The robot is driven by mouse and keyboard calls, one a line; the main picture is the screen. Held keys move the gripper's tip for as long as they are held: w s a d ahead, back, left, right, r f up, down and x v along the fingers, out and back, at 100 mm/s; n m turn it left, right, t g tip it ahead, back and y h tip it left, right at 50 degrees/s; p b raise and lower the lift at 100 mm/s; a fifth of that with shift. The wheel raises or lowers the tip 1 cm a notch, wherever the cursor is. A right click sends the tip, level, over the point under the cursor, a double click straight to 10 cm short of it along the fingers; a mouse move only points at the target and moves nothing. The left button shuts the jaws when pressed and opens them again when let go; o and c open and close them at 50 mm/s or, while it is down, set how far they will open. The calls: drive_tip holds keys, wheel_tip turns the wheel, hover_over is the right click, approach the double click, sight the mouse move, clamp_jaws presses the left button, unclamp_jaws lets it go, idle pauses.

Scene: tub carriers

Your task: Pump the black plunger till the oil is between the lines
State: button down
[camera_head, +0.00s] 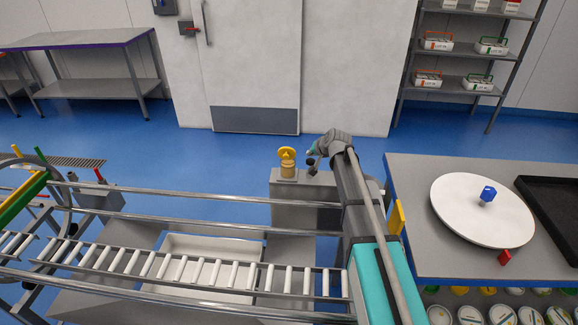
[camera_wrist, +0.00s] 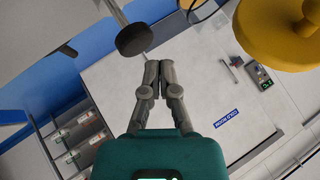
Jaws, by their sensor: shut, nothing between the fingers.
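The black plunger (camera_head: 311,163) stands on top of a grey metal box (camera_head: 300,218) beyond the roller rails. In the wrist view, the plunger's round black head (camera_wrist: 135,41) sits on a grey rod, just left of my fingertips. My gripper (camera_head: 309,153) is over the box by the plunger; its fingers (camera_wrist: 158,68) are shut and empty. I see a small gap between them and the plunger head, but cannot tell their exact distance. An amber oil glass (camera_head: 288,172) stands left of the plunger on the box. Its lines and oil level are too small to read.
A yellow wheel-like part (camera_head: 287,154) rises behind the glass and shows large in the wrist view (camera_wrist: 282,30). Steel rails (camera_head: 200,209) and a roller conveyor (camera_head: 200,270) lie in front. A bench (camera_head: 430,240) with a white turntable (camera_head: 465,215) stands right.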

sight(311, 161)
drive_tip(key=shift+r+p, duration=2.1)
drive_tip(key=shift+r, duration=0.3)
drive_tip(key=s+d+f+g+h, duration=0.1)
drive_tip(key=s+d+f+g, duration=0.1)
drive_tip(key=s+d, duration=0.4)
drive_tip(key=s+d+f+n+g+h, duration=0.1)
drive_tip(key=s+d, duration=0.5)
drive_tip(key=s, duration=1)
drive_tip(key=s+d+f+g+h, duration=0.2)
drive_tip(key=s+d+g+h, duration=0.1)
drive_tip(key=s, duration=0.9)
drive_tip(key=d+g, duration=0.1)
drive_tip(key=d, duration=0.1)
drive_tip(key=shift+d+f+n, duration=0.35)
drive_tip(key=shift+d+n, duration=0.05)
drive_tip(key=shift+w, duration=0.1)
